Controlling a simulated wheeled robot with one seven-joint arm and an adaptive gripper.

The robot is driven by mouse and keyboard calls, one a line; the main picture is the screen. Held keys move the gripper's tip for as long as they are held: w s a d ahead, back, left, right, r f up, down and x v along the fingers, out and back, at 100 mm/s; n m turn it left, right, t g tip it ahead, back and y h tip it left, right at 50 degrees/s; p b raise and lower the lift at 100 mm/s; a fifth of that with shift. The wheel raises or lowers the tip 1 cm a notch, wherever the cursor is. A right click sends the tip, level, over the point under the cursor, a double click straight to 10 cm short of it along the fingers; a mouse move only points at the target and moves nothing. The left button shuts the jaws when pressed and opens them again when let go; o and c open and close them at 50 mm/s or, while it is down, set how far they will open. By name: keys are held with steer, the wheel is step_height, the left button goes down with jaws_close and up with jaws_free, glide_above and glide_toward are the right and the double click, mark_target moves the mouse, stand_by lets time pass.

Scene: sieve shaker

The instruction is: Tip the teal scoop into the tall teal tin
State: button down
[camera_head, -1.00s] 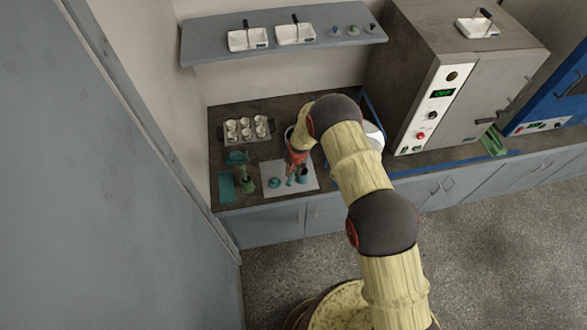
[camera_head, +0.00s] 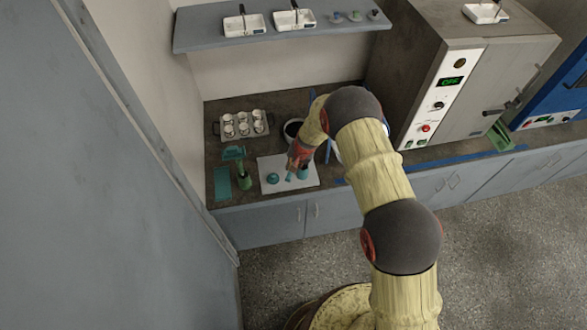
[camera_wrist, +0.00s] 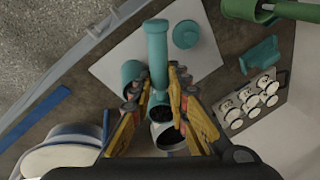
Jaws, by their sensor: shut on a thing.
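My gripper (camera_wrist: 158,98) is shut on the teal scoop (camera_wrist: 157,45), whose handle lies between the fingers. The scoop's round end (camera_wrist: 161,107) shows dark material inside; its tilt is unclear. The tall teal tin (camera_wrist: 132,72) stands just left of the scoop in the wrist view, partly hidden by a finger. In the head view the tin (camera_head: 303,172) is on the white mat (camera_head: 268,165), close to my gripper (camera_head: 293,163). A round teal lid (camera_wrist: 186,34) lies on the mat and also shows in the head view (camera_head: 273,178).
A dark pot (camera_head: 292,129) stands behind the mat. A rack of white cups (camera_head: 243,126) is at the back left.

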steer(key=shift+f+y+b, duration=0.3)
steer(key=shift+f+b, duration=0.05)
steer(key=shift+b, duration=1.9)
steer(key=y+b, duration=0.2)
steer(key=b, duration=1.4)
steer(key=shift+s+d+t+y, duration=0.1)
steer(key=shift+d+t+y, duration=0.05)
steer(key=shift+t+y, duration=0.25)
steer(key=y+b, duration=0.1)
steer(key=b, duration=0.3)
steer(key=y+b, duration=0.1)
steer(key=b, duration=0.3)
steer(key=t+y+b, duration=0.1)
steer(key=b, duration=0.4)
steer(key=shift+d+m+y, duration=0.3)
steer(key=shift+y, duration=0.1)
steer(key=y+b, duration=0.1)
steer(key=b, duration=0.2)
steer(key=y+b, duration=0.1)
steer(key=b, duration=0.3)
steer(key=y+b, duration=0.1)
steer(key=b, duration=0.3)
steer(key=shift+s+d+f+t, duration=0.1)
steer(key=shift+d+f+t, duration=0.15)
steer(key=shift+t, duration=0.15)
